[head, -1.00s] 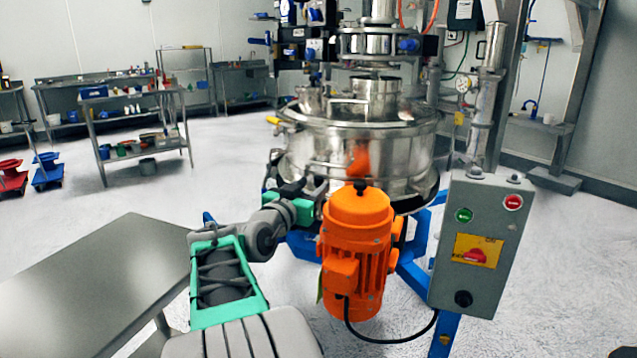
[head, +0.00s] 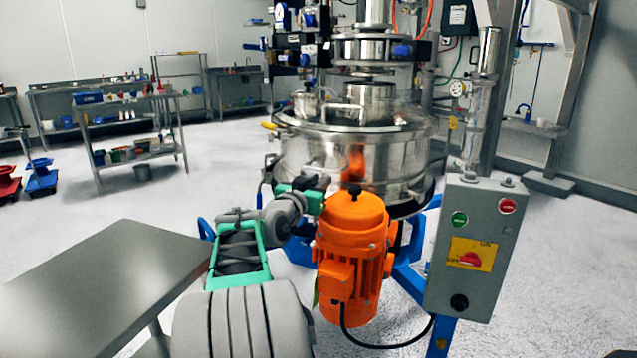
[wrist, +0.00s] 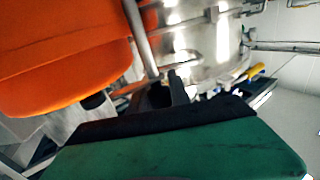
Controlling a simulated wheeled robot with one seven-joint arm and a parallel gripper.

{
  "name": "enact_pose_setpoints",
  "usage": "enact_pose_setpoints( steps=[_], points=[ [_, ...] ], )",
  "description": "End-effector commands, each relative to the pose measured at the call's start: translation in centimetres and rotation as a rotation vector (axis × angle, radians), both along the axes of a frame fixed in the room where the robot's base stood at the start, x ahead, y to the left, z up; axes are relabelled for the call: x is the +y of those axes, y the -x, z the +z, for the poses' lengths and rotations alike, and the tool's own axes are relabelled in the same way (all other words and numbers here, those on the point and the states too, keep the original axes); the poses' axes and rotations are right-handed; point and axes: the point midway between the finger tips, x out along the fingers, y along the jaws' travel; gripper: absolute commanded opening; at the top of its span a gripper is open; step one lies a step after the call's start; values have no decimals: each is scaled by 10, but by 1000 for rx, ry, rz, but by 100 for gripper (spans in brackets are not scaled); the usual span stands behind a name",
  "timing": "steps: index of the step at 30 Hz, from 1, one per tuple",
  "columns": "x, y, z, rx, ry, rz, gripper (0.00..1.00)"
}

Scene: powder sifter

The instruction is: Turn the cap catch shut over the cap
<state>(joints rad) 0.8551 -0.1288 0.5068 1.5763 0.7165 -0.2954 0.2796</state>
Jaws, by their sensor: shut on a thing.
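My gripper (head: 318,184) is beside the upper left of the orange motor, close to the lower wall of the steel sifter (head: 300,155). In the wrist view my gripper's dark jaw parts (wrist: 172,92) meet the lower end of a grey bar (wrist: 140,38), which seems to be the cap catch. The jaws are shut on it. The motor and my own gripper hide much of the contact. The cap cannot be made out clearly in either view.
The orange motor (head: 352,245) stands right beside my gripper. A grey control box (head: 475,230) is to its right. A bare steel table (head: 105,270) is at the left front. The floor between the table and the back shelves is clear.

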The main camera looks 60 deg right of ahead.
Motion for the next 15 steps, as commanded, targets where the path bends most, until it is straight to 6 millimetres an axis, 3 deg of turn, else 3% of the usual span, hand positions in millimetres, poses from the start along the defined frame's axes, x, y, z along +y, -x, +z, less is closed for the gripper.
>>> enact_pose_setpoints(
  steps=[7, 15],
  points=[
    [0, 0, 0, 0, 0, 1, 0],
    [0, 0, 0, 0, 0, 3, 0]
  ],
)
